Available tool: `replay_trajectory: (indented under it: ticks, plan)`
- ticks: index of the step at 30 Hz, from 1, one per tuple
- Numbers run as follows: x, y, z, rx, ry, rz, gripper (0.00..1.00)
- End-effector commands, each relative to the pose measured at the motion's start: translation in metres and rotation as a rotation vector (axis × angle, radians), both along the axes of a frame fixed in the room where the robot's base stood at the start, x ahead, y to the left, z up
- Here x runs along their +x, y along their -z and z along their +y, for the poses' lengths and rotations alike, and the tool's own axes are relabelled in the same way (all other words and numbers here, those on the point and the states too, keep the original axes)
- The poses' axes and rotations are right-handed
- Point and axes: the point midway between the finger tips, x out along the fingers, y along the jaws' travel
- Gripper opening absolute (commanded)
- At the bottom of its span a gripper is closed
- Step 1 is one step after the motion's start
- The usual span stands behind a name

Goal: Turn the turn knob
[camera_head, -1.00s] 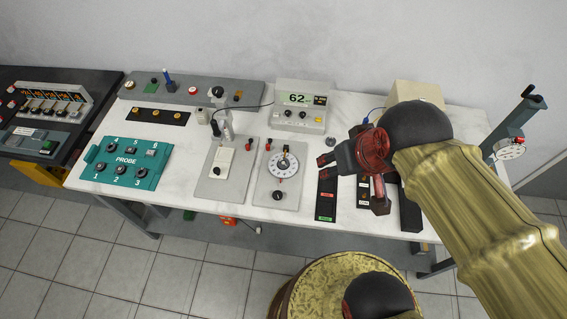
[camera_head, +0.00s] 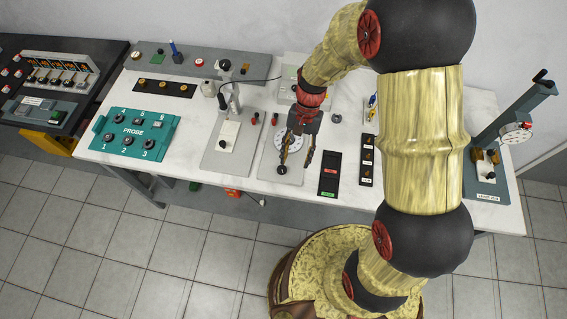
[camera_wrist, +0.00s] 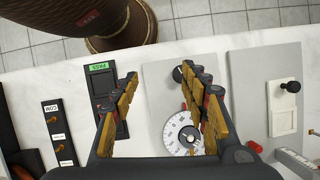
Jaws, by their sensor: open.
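A grey panel (camera_head: 263,172) on the white bench carries a round white dial (camera_head: 280,142) and a small black knob (camera_head: 282,170) near its front edge. The panel also shows in the wrist view (camera_wrist: 155,100), with the dial (camera_wrist: 174,135) and the black knob (camera_wrist: 178,75). I cannot tell which of these is the turn knob. My gripper (camera_head: 296,165) is open and empty above this panel, pointing down. In the wrist view, its right finger covers part of the dial and passes close beside the black knob. The dial's middle is partly hidden.
A black switch panel (camera_head: 330,174) with red and green labels lies to the right. A grey panel with a white switch plate (camera_head: 228,138) lies to the left. A teal PROBE box (camera_head: 134,133) sits farther left. A grey stand with a dial (camera_head: 515,130) is at the bench's right end.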

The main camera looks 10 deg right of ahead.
Motion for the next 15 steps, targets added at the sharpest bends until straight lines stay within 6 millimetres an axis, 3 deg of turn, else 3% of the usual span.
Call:
replay_trajectory:
  ticks: [2,5,11,15]
  plan:
    - [0.015,0.015,0.008,-0.001,0.091,0.024,0.45]
    - [0.039,0.007,0.017,-0.003,0.203,0.008,0.45]
    - [0.036,0.010,0.020,-0.020,0.277,0.029,0.45]
    - [0.031,0.026,0.024,-0.021,0.278,0.030,0.45]
